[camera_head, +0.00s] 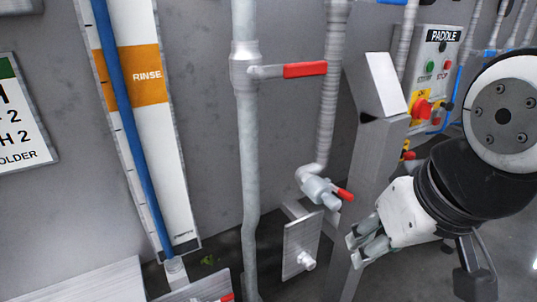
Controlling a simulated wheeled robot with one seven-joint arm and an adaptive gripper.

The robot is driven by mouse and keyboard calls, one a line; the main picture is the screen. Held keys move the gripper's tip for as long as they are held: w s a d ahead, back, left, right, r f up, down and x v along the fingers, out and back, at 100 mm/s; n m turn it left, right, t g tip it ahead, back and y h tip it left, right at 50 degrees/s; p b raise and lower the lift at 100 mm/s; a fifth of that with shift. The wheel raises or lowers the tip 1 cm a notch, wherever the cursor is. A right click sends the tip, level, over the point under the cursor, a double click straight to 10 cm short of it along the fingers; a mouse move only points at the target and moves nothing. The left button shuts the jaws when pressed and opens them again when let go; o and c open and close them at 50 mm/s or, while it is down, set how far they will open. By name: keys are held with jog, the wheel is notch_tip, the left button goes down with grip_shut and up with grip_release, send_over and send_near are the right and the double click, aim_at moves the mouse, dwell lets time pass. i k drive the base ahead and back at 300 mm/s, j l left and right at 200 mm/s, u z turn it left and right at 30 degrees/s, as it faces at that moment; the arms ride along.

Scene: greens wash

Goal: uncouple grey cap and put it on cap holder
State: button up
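A grey coupling (312,186) with a red lever (344,195) sits at the lower end of the ribbed hose, right of centre. A grey end piece (330,201) on it looks like the cap; its edges are hard to tell apart from the coupling. Below is an upright grey plate (297,238) with a short round stub (306,261); I cannot tell if this is the cap holder. My gripper (354,247) is right of the plate and below the coupling, apart from both. Its two fingers are spread, with nothing seen between them.
A vertical grey pipe (247,150) with a red-handled valve (304,70) stands left of the coupling. A grey post (372,165) stands close behind my gripper. A paddle control box (437,65) is at upper right. A blue hose (130,120) hangs by the rinse board (178,160).

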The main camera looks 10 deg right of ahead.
aim_at(341, 192)
jog(key=k+j, duration=0.75)
jog(key=j, duration=0.25)
